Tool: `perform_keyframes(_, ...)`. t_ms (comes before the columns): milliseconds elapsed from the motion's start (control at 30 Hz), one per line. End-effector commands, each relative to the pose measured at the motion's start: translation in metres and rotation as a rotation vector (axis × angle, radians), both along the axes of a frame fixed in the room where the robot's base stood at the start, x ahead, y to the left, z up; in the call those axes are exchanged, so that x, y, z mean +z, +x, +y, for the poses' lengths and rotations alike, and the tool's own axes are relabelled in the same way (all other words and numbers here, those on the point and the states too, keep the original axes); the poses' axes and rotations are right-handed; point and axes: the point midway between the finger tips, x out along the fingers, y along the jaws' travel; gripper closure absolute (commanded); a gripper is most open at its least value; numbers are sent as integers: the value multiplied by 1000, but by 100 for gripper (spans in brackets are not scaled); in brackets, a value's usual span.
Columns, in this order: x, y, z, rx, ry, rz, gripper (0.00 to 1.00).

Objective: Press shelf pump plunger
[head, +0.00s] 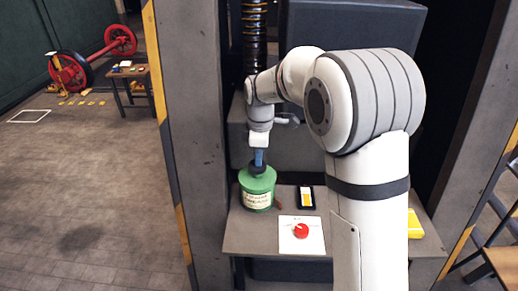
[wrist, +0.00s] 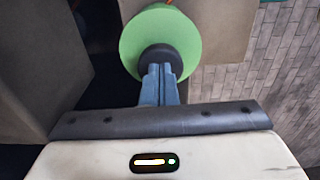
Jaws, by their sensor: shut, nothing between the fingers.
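A green pump bottle (head: 257,190) with a cream label stands upright at the left of the grey shelf (head: 245,232). It has a dark cap and plunger (head: 257,168) on top. My gripper (head: 259,157) points down directly over the plunger, with its blue fingers shut and empty. In the wrist view, the fingertips (wrist: 160,70) overlap the dark plunger top (wrist: 160,57), with the green bottle (wrist: 150,30) around it. The fingers look at or very near the plunger; I cannot tell whether they touch it or how far it is pressed.
A red button on a white plate (head: 301,231) and a dark device with a yellow and white face (head: 306,197) lie right of the bottle. A yellow object (head: 414,224) is partly behind my arm. A grey post (head: 192,130) stands close on the left. Open floor lies beyond it.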

Motion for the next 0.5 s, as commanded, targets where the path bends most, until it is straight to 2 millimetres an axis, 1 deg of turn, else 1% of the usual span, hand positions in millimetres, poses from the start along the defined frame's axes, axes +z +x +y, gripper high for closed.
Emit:
perform_keyframes(33,-3,-3,-1,0,-5,14,100)
perform_keyframes(67,-1,-3,-1,0,-5,14,100)
perform_keyframes(167,13,-3,-1,0,-4,11,100)
perform_keyframes(333,50,-2,-2,-1,-1,3,100)
perform_keyframes(367,52,-1,-2,0,0,-1,100)
perform_keyframes(500,85,-1,-3,0,1,-4,100)
